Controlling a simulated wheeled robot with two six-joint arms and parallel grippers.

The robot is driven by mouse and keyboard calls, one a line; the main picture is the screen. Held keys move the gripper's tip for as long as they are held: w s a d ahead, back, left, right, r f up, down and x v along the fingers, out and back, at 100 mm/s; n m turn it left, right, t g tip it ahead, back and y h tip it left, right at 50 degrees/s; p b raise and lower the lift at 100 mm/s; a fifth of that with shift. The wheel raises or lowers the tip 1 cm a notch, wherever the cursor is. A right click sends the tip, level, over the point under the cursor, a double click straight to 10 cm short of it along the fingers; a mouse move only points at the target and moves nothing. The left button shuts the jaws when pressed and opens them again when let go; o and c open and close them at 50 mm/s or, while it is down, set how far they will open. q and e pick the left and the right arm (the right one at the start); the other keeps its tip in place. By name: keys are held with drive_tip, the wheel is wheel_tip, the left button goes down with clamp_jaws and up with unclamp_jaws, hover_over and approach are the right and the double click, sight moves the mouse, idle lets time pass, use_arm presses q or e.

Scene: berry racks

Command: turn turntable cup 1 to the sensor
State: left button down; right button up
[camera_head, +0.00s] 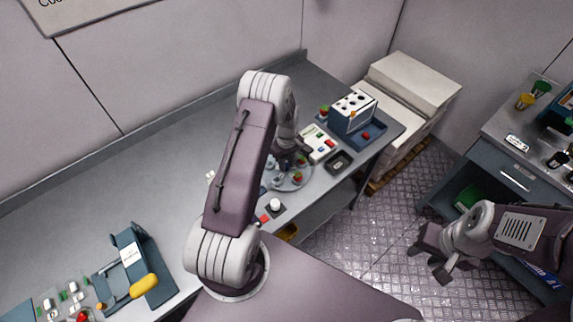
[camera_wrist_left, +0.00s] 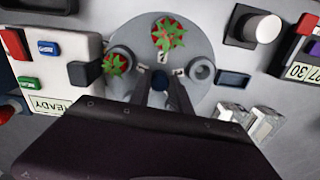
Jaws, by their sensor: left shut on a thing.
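The turntable is a round grey disc (camera_head: 305,181) on the bench, partly hidden by my left arm. In the left wrist view the disc (camera_wrist_left: 205,35) carries grey cups. The top cup, tagged 2, holds a red-and-green berry (camera_wrist_left: 168,34), the left cup a smaller berry (camera_wrist_left: 116,65); the right cup (camera_wrist_left: 200,70) looks empty. I cannot tell which is cup 1. My left gripper (camera_wrist_left: 164,92) is shut on a small grey part near the turntable's middle. A dark block (camera_wrist_left: 84,73), possibly the sensor, stands at the disc's left. My right gripper (camera_head: 434,262) is open and empty, away from the bench.
A white panel (camera_wrist_left: 55,60) with coloured buttons and READY text lies beside the disc. A white knob (camera_wrist_left: 263,27) on a dark base stands opposite. A rack box (camera_head: 353,112) stands behind. The bench's left middle (camera_head: 130,190) is clear.

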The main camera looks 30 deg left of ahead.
sight(287, 165)
use_arm(q)
drive_tip(key=shift+w+n+b, duration=0.15)
drive_tip(key=shift+n+b, duration=0.25)
drive_tip(key=shift+n, duration=0.7)
drive_tip(key=shift+r+n, duration=0.1)
drive_tip(key=shift+n, duration=0.5)
drive_tip(key=c, duration=1.2)
unclamp_jaws()
drive_tip(key=shift+r, duration=0.1)
wheel_tip(287, 165, up, 9)
drive_tip(key=shift+f+b, duration=0.1)
drive_tip(key=shift+b, duration=1.15)
